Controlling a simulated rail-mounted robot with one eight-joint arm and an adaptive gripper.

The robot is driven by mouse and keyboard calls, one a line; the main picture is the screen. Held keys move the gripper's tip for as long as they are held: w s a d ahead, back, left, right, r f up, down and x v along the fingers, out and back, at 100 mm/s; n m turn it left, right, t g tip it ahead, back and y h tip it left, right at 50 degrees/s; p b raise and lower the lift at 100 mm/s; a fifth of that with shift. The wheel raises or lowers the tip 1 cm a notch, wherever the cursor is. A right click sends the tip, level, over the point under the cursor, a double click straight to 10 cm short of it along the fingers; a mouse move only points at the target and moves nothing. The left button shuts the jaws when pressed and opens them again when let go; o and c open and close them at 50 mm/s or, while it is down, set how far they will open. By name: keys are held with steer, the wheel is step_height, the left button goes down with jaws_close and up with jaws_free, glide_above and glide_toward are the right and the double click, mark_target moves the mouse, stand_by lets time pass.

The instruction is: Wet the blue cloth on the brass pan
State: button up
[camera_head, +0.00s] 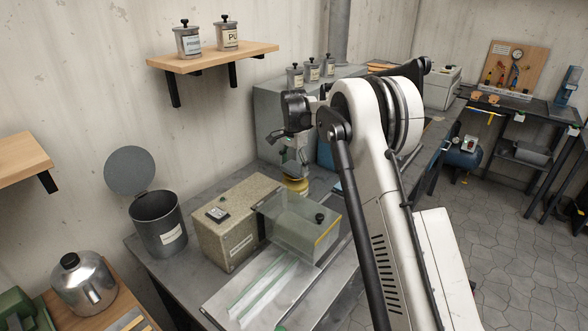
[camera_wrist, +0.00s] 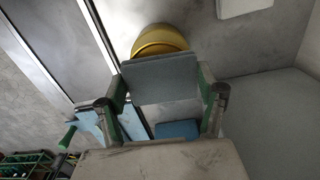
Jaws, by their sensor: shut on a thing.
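My gripper (camera_wrist: 162,90) is shut on a flat, folded grey-blue pad, which I take to be the blue cloth (camera_wrist: 160,77); its colour looks dull here. The brass pan (camera_wrist: 158,40) is a round yellow dish just beyond the cloth in the wrist view, partly hidden by it. In the head view my gripper (camera_head: 293,158) points down over the pan (camera_head: 297,186) on the metal bench. Whether the cloth touches the pan cannot be told.
A smaller, brighter blue piece (camera_wrist: 178,130) lies below the fingers. A speckled box (camera_head: 226,225) and a clear-covered box (camera_head: 306,228) stand close to the pan. A grey bin (camera_head: 160,228) with a raised lid stands left. A grey cabinet (camera_head: 268,115) stands behind.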

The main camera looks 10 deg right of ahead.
mark_target(294, 167)
steer(key=shift+r+p, duration=0.75)
steer(key=shift+r, duration=2)
steer(key=shift+d, duration=0.1)
